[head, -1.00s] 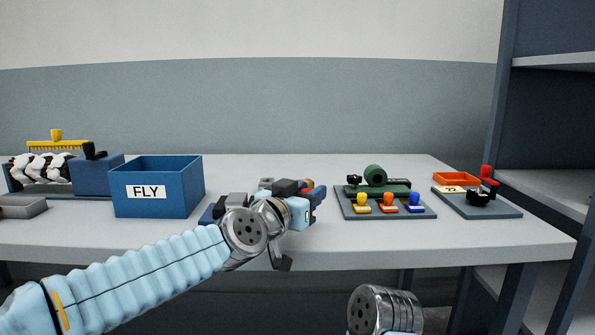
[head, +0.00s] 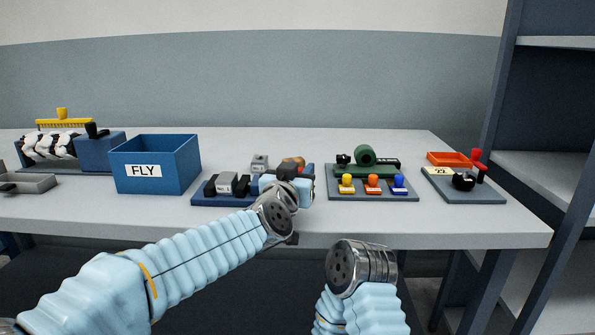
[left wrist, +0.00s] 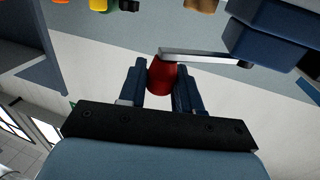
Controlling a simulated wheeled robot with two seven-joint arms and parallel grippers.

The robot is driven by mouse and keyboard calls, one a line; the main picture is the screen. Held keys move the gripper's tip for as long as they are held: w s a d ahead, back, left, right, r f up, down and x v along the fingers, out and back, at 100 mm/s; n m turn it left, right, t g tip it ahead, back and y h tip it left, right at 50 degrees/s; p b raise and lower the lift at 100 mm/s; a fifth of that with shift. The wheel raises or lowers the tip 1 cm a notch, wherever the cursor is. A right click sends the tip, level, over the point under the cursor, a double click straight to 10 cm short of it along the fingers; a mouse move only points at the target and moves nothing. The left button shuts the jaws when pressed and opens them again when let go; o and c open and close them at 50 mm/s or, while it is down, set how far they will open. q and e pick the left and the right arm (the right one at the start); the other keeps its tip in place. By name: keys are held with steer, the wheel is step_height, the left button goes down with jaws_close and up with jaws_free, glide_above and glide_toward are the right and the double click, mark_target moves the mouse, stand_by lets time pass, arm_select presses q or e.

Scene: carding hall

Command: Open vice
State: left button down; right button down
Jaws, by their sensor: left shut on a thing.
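The vice (head: 228,184), with grey and black jaw blocks on a blue base, stands near the table's front edge in the head view. My left gripper (head: 297,184) is at its right end and hides part of it. In the left wrist view the left gripper (left wrist: 160,80) is shut on a red handle grip (left wrist: 160,74). A flat metal lever (left wrist: 205,57) runs from the grip to blue blocks (left wrist: 262,40) at upper right.
A blue FLY box (head: 155,165) stands left of the vice. A board with yellow, orange and blue knobs (head: 372,191) lies to the right, then a panel with an orange tray (head: 449,159). A shelf rack (head: 560,170) stands at far right.

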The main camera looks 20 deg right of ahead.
arm_select(q)
steer(key=c, duration=0.9)
jaws_free()
steer(key=shift+s+a, duration=0.2)
steer(key=shift+s, duration=0.05)
steer(key=b+v, duration=0.2)
steer(key=v, duration=1.1)
steer(key=shift+s+a, duration=0.1)
